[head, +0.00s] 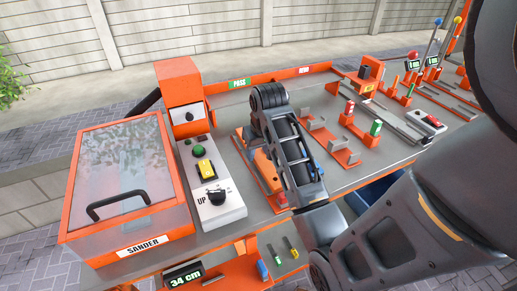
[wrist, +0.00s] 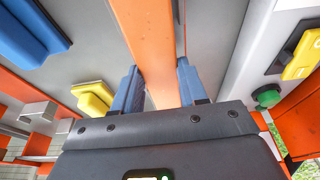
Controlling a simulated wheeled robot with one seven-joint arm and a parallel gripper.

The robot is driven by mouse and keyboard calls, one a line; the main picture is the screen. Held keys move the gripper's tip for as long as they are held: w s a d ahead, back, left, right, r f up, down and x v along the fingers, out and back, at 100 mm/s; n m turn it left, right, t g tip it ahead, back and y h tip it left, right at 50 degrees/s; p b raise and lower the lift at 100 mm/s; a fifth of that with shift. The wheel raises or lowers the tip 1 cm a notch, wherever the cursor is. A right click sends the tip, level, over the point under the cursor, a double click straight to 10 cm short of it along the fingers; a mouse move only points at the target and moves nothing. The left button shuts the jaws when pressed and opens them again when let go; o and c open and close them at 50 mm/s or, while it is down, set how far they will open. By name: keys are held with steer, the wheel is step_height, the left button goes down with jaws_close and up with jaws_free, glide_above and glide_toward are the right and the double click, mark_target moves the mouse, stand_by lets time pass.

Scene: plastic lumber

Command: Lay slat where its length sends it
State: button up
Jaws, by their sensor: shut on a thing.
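An orange slat (wrist: 150,40) runs between the blue fingers of my gripper (wrist: 158,75) in the wrist view. My gripper is shut on it, and the slat extends away toward the top of the picture. In the head view my dark arm reaches over the middle of the bench, and its links hide the fingertips. An orange piece (head: 264,168) shows beside the arm there; I cannot tell whether it is the slat. A display (head: 184,275) at the bench front reads "34 cm".
The sander (head: 130,190) stands at the left with its clear lid down. Beside it is a control panel (head: 215,190) with a green button, yellow switch and black knob. A green PASS sign (head: 239,83) is at the back. Racks (head: 330,140) and posts occupy the right.

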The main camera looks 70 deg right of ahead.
steer(key=shift+f, duration=0.65)
steer(key=o, duration=1.3)
steer(key=v, duration=0.7)
steer(key=shift+r, duration=0.25)
steer(key=shift+s+a+r, duration=0.1)
steer(key=shift+r, duration=0.05)
steer(key=shift+s, duration=0.1)
